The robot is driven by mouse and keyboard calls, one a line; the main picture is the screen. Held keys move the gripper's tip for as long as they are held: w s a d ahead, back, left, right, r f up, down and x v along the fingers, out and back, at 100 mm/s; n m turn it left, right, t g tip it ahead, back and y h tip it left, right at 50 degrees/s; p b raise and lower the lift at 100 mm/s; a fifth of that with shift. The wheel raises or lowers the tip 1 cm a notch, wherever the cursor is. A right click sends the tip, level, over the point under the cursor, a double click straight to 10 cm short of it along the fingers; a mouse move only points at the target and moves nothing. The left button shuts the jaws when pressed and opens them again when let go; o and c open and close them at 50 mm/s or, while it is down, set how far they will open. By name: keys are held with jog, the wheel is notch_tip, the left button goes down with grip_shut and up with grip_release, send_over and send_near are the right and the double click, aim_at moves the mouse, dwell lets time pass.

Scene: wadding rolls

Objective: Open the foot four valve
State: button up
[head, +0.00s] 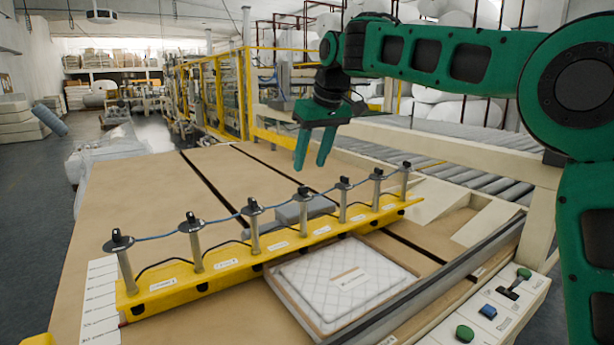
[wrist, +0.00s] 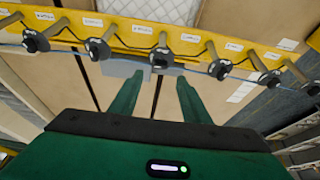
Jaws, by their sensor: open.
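A yellow bar (head: 165,287) carries a row of several metal posts, each with a black valve knob on top, joined by a blue hose. The middle knob (head: 302,191), fourth from either end, appears to be the foot four valve; labels are too small to read. My gripper (head: 312,166) is open and empty, pointing down, above and seemingly beyond the row near that knob. In the wrist view, a valve knob (wrist: 160,57) lies just past the gap between my fingertips (wrist: 160,80). No contact shows. I cannot tell how its handle is turned.
A white quilted pad (head: 345,283) lies on the near side of the bar. A grey block (head: 290,212) sits behind the posts. A control panel with a lever (head: 514,284), a blue button (head: 488,311) and a green button (head: 464,333) stands at right. The brown table (head: 160,190) is clear beyond.

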jog(key=shift+v, duration=1.55)
jog(key=s+d+f+m+g+h, duration=0.15)
jog(key=s+d+f, duration=0.35)
jog(key=d, duration=0.5)
jog(key=s+d+f+m+h, duration=0.1)
jog(key=s+d+f+m, duration=0.2)
jog(key=s+d, duration=0.5)
jog(key=s+d+f+m+h, duration=0.1)
jog(key=s+d+f+m, duration=0.25)
jog(key=d, duration=0.95)
jog(key=s+d+f+m, duration=0.1)
jog(key=s+d+f, duration=0.2)
jog(key=s+f, duration=0.2)
jog(key=s+d+f+m+g, duration=0.1)
jog(key=s+f, duration=0.4)
jog(key=s, duration=0.7)
jog(key=s+d+f+m+g+y, duration=0.1)
jog(key=s+d+f+m, duration=0.2)
jog(key=s, duration=0.6)
notch_tip(320, 180, down, 2)
jog(key=shift+s+d+f, duration=0.2)
jog(key=shift+s+d, duration=0.05)
jog(key=shift+d, duration=0.55)
